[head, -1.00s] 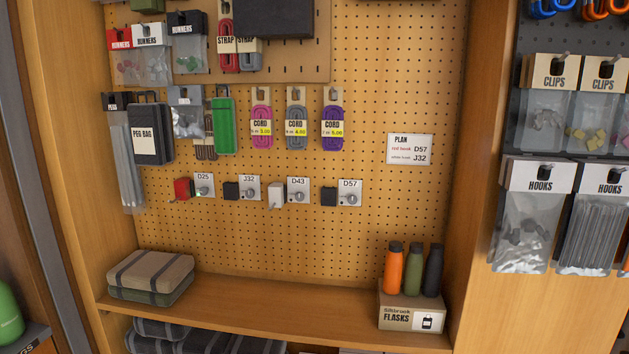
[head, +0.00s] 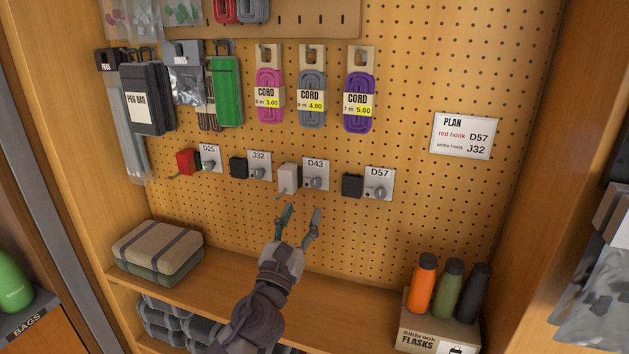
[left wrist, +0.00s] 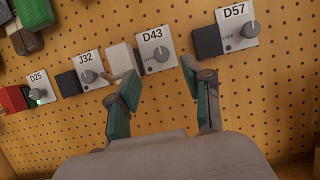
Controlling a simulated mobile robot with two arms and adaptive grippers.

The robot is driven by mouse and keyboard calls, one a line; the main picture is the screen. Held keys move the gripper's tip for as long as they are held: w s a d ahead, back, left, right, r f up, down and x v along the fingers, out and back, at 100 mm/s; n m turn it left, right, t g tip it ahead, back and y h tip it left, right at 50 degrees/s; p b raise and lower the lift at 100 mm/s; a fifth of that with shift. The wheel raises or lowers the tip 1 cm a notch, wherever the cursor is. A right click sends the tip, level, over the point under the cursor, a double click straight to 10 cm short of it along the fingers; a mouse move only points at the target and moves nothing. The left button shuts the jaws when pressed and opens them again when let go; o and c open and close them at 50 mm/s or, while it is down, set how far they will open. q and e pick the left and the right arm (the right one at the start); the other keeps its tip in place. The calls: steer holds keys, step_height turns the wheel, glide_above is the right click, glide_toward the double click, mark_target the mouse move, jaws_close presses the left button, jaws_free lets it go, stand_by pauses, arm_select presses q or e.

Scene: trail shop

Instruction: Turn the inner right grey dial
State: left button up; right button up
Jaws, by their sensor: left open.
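The inner right grey dial (head: 316,183) is a round knob on the white D43 plate (head: 314,169), beside a white hook block (head: 289,178). It also shows in the left wrist view (left wrist: 162,54), just beyond the fingertips. My left gripper (head: 303,209) is open and empty, its two green-padded fingers pointing up at the pegboard just below the D43 plate. The fingers are apart from the dial as far as I can see. In the left wrist view the left finger covers a little of the area below the white block. My right gripper is not in view.
Similar dials sit on plates D25 (head: 208,165), J32 (head: 259,171) and D57 (head: 378,191). D25 shows a green light in the left wrist view. A plan card (head: 464,136) hangs at right. Below are a shelf with folded blankets (head: 157,252) and flasks (head: 447,288).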

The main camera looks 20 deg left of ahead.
mark_target(315, 185)
arm_select(q)
steer(key=p+x, duration=0.1)
steer(key=x, duration=0.6)
steer(key=shift+w+d+f, duration=0.1)
steer(key=shift+f, duration=0.05)
steer(key=shift+w+r, duration=0.3)
steer(key=shift+w, duration=0.4)
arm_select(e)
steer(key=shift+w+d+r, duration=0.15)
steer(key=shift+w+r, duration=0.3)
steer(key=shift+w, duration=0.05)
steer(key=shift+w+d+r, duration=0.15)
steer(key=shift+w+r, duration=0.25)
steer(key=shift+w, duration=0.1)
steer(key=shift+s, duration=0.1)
arm_select(q)
jaws_close()
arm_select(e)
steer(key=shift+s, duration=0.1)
